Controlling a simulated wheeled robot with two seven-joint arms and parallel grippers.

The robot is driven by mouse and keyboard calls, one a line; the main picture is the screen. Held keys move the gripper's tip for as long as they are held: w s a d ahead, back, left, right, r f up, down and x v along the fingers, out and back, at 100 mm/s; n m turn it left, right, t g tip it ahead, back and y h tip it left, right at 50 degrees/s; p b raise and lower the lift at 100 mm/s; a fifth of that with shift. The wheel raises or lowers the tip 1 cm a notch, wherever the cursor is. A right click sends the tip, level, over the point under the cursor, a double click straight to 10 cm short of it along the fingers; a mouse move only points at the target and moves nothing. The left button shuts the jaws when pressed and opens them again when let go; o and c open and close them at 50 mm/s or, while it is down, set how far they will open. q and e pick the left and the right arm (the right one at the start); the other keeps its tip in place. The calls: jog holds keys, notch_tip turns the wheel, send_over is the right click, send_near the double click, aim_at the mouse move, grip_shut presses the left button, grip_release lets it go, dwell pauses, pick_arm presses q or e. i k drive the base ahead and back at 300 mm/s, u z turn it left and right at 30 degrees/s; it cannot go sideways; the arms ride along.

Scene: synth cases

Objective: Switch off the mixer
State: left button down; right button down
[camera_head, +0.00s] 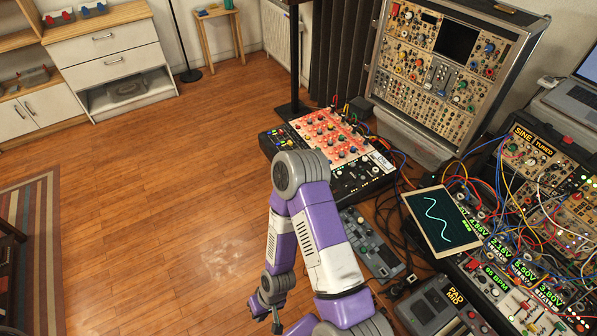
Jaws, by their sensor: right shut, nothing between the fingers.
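The likely mixer (322,128) is a black unit with a red-pink panel full of coloured knobs. It sits at the left end of the equipment table, in the middle of the view. Its power switch cannot be made out at this size. My purple and white right arm rises from the bottom and bends in front of the mixer's near side, hiding part of it. My right gripper (276,322) hangs low over the wooden floor, left of the table, shut and empty, well apart from the mixer. My left gripper is out of view.
A tall modular synth case (448,62) stands behind the mixer. A tablet with a wave trace (441,219), patch cables and more modules crowd the right. A grey pedal unit (370,246) lies beside my arm. The wooden floor (150,210) at left is clear.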

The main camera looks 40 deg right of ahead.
aim_at(349, 184)
jog(key=u, duration=0.45)
jog(key=k, duration=0.6)
jog(key=z, duration=1.35)
jog(key=i, duration=0.45)
jog(key=z, duration=0.05)
